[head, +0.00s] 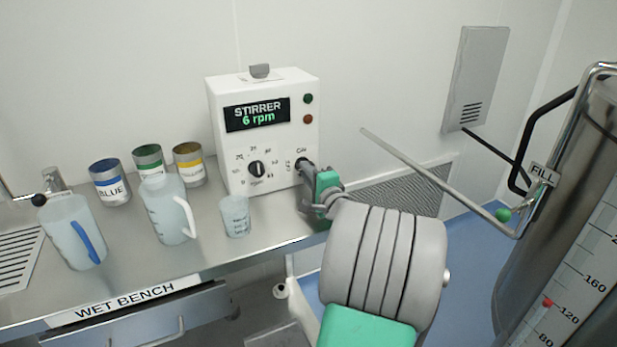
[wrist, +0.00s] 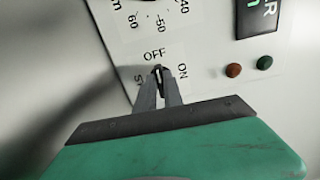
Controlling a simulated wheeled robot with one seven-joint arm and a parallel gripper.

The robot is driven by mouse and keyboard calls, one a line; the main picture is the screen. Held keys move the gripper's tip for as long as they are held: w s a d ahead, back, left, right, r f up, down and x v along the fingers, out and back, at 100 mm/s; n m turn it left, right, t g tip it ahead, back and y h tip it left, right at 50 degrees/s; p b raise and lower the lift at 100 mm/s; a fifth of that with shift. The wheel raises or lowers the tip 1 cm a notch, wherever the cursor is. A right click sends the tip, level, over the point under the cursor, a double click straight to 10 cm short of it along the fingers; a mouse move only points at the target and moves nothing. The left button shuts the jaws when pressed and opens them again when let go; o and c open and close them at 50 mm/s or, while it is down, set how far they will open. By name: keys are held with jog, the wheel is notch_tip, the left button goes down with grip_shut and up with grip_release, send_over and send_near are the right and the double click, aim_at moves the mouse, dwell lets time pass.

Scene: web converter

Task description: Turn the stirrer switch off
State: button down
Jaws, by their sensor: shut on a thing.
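The stirrer (head: 228,150) is a white box on the wet bench, its screen (head: 258,115) reading "STIRRER 6 rpm". My gripper (head: 304,165) reaches the lower right of its front panel. In the wrist view my gripper (wrist: 161,78) is shut on the small dark stirrer switch (wrist: 158,71). The word OFF is just above the fingertips there, ON to the right, and a partly hidden label to the left. The fingers cover most of the switch, so its exact setting is unclear. A round speed dial (head: 257,169) sits left of the switch.
A clear beaker (head: 235,216), two jugs (head: 168,208) (head: 72,232) and several paint cans (head: 110,183) stand on the bench (head: 215,258) left of my arm. A steel tank (head: 560,210) with a long rod handle (head: 430,178) is at right.

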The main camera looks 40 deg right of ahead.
jog(key=shift+d+r+n, duration=0.15)
jog(key=shift+r+n, duration=0.15)
jog(key=shift+r, duration=0.25)
jog(key=c, duration=1.8)
grip_release()
jog(key=shift+c, duration=0.2)
jog(key=o, duration=0.3)
jog(key=shift+f, duration=0.15)
jog(key=shift+o, duration=0.4)
jog(key=shift+f, duration=0.15)
jog(key=v, duration=0.8)
jog(key=shift+b, duration=0.35)
jog(key=shift+w, duration=0.1)
